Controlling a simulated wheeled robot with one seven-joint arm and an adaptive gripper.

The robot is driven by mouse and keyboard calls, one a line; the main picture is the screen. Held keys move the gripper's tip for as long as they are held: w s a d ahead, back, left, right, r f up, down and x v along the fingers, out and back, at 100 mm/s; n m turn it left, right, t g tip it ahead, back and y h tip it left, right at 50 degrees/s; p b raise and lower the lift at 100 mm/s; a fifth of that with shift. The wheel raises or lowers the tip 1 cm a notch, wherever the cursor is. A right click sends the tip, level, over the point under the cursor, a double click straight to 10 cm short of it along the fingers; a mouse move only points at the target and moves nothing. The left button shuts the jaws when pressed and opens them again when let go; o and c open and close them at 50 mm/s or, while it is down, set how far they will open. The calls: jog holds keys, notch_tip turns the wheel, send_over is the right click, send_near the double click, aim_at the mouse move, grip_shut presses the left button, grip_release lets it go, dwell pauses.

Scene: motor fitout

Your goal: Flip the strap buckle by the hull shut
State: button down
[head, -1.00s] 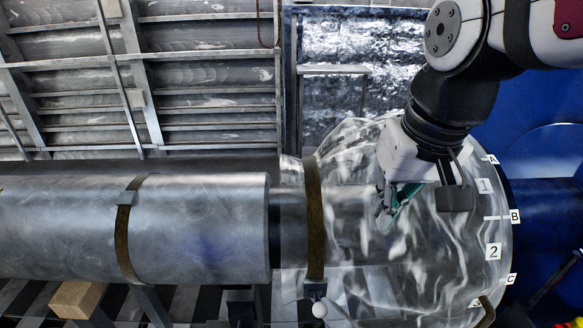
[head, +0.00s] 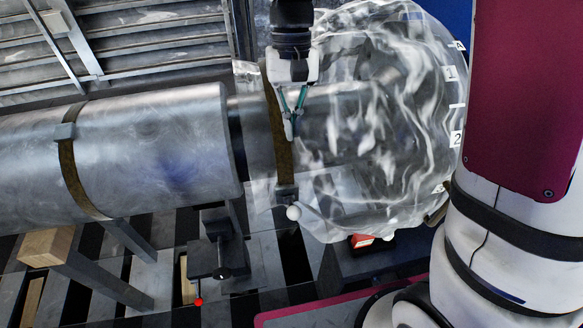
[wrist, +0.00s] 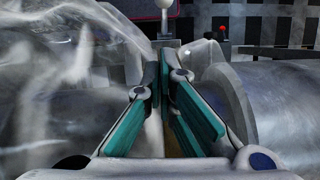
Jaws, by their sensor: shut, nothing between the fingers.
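A clear plastic sleeve (head: 400,110) wraps the shaft. A brown strap (head: 280,140) circles its left end, with a dark buckle (head: 286,192) low on the near side. A lever with a white ball (head: 293,212) sticks out at that buckle; the ball also shows at the top of the wrist view (wrist: 165,4). A second brown strap (head: 437,212) shows at the sleeve's right end, mostly hidden behind my arm; its buckle is not clear. My gripper (head: 292,130) is shut and empty, fingers pointing down over the left strap, above its buckle.
A large metal cylinder (head: 150,150) with its own strap and buckle (head: 65,131) lies left of the sleeve. A stand with a red knob (head: 198,302) is below. A wood block (head: 46,247) sits at lower left. The blue hull (head: 459,20) shows at upper right.

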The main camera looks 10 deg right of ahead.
aim_at(292, 206)
jog(key=shift+f, duration=0.15)
jog(key=p+x, duration=0.1)
jog(key=x, duration=0.9)
jog(key=shift+p, duration=0.4)
jog(key=s, duration=0.1)
jog(key=s+f+p, duration=0.1)
jog(key=s, duration=0.1)
jog(key=shift+a+f, duration=0.1)
jog(key=shift+f, duration=0.05)
jog(key=shift+s+f, duration=0.2)
jog(key=shift+f, duration=0.05)
